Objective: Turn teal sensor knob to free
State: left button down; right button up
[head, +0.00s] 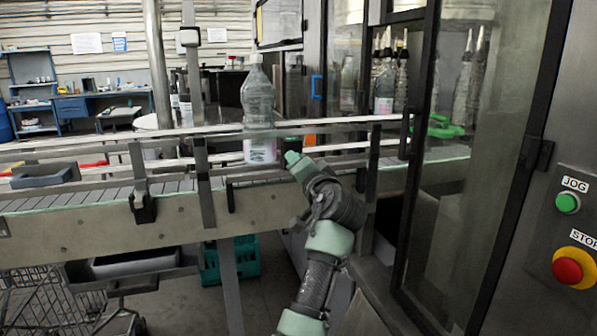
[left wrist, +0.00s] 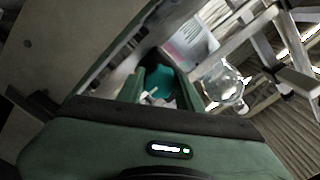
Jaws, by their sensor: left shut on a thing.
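The teal sensor knob (left wrist: 158,80) shows in the left wrist view between the two green fingers of my left gripper (left wrist: 160,94). The gripper is shut on it. In the head view my left gripper (head: 293,160) reaches up from the bottom to the conveyor's near rail, just right of the clear bottle. The knob cannot be made out there, and its pointer and the free mark are not readable in either view. My right gripper is in neither view.
A clear bottle (head: 258,100) stands on the conveyor close to my left gripper. Metal guide rails (head: 100,147) run along the belt. A machine with glass doors (head: 470,150) stands at the right, with a green JOG button (head: 567,203) and a red STOP button (head: 568,270).

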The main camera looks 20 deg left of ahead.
pick_arm(q)
jog(key=shift+a+r+n, duration=0.1)
jog(key=shift+r+n, duration=0.2)
jog(key=shift+r, duration=0.15)
jog(key=c, duration=1.1)
grip_release()
jog(key=shift+o, duration=0.8)
jog(key=shift+a+f, duration=0.15)
jog(key=shift+f, duration=0.1)
jog(key=shift+f, duration=0.1)
